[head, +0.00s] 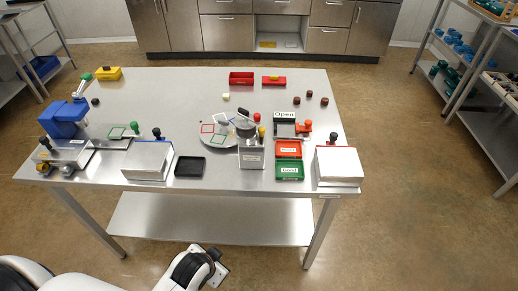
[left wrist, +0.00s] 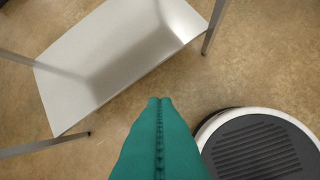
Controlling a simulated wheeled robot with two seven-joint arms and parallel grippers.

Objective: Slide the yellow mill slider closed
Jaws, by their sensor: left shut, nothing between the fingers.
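A yellow block-like thing (head: 108,73) with a dark top detail stands at the table's far left corner. A blue machine (head: 64,120) with a green-knobbed handle stands at the left edge. I cannot tell which yellow part is the mill slider, nor how far it is open. My left gripper (left wrist: 160,100) shows its teal fingers closed together and empty, over the floor below the table. In the head view my left arm is at the bottom, in front of the table and far from the yellow block. My right gripper is not in view.
The steel table (head: 165,88) holds lidded boxes, a black tray (head: 190,167), a round plate, red (head: 289,149) and green (head: 290,170) bins, and small dark cubes. Its lower shelf (left wrist: 115,55) is bare. The back middle-left of the tabletop is clear.

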